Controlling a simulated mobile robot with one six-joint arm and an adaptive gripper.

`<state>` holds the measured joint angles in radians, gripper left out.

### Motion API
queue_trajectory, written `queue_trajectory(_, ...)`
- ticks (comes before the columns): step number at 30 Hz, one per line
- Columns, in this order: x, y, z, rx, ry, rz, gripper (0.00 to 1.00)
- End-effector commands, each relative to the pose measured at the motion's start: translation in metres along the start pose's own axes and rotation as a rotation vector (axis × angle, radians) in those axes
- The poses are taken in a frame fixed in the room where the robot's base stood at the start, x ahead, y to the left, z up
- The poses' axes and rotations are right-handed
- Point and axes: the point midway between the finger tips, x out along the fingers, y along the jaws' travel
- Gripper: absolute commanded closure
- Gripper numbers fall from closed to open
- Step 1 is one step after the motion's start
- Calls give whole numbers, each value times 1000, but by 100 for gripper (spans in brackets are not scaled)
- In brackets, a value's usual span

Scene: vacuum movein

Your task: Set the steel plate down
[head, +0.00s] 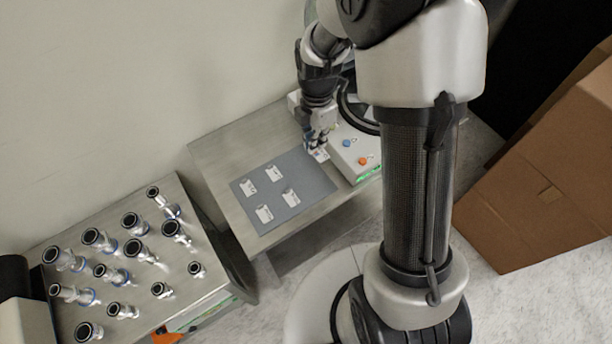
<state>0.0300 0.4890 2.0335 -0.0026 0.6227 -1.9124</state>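My gripper (314,145) is at the right edge of the grey mat (305,172), pointing down. A small pale plate (320,156), which looks like the steel plate, shows at its fingertips. The gripper appears shut on it, though the fingers are small and partly hidden. The plate is low, beside the white control box; I cannot tell whether it touches anything below. Several similar small pale plates with dark marks lie apart on the mat, such as one at the front (264,214) and one at the back (274,173).
The steel table (222,158) carries the mat and the white box (352,150) with blue and orange buttons. A lower steel table (195,280) at left holds several upright metal fittings (134,222). Cardboard boxes (545,195) stand at right. The table's back left is clear.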

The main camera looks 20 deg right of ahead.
Motion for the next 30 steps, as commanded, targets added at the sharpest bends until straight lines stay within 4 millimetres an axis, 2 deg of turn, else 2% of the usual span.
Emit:
queue_trajectory(1, 20, -1, -1, 0, 2, -6, 100)
queue_trajectory(10, 96, 0, -1, 0, 1, -3, 100)
queue_trajectory(13, 110, 0, 0, 0, 1, -2, 100)
queue_trajectory(20, 125, 0, 0, 0, 0, -1, 100)
queue_trajectory(27, 160, 0, 0, 0, 0, -1, 100)
queue_trajectory(30, 161, 1, 0, 0, 0, 0, 100)
